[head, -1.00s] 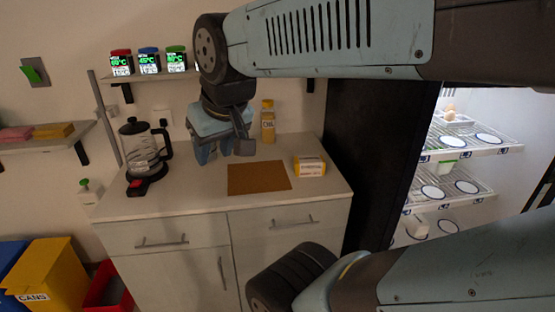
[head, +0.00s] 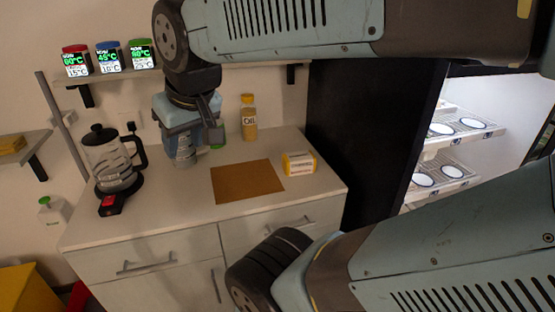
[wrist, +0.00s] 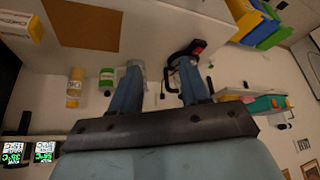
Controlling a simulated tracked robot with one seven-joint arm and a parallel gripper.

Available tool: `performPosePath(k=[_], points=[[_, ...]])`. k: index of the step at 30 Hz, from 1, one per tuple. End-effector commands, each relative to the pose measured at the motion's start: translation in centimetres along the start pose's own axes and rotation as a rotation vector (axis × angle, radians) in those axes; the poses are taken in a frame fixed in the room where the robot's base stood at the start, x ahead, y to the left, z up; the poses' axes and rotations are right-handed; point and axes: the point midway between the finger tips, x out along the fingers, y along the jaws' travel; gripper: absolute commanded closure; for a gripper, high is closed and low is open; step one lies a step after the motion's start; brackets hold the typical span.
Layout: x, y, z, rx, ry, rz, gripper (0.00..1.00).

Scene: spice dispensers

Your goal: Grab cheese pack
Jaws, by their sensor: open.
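A yellow pack with a white label (head: 299,164) lies on the right side of the countertop, right of a brown board (head: 247,181). It is probably the cheese pack, but I cannot read its label. It also shows at the upper left of the wrist view (wrist: 22,25). My gripper (head: 183,145) is left of the pack, over the back of the counter between the coffee maker and the oil bottle. In the wrist view my gripper (wrist: 160,78) has its two fingers apart, with nothing between them.
A coffee maker (head: 112,165) stands at the counter's left. An oil bottle (head: 249,118) and a green-labelled container (wrist: 107,78) stand near the wall. A shelf holds several canisters (head: 108,57). A dark panel (head: 370,130) and lit shelves (head: 440,175) are at right.

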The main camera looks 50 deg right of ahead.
Motion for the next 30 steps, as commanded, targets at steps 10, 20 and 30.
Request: performPosePath(k=[10, 20, 30], points=[[3.0, 2.6, -0.8, -0.070, -0.177, 0.078, 0.20], [8.1, 7.5, -1.6, -0.222, -0.508, 0.211, 0.01], [13.2, 12.8, -2.1, -0.390, -0.853, 0.329, 0.01]])
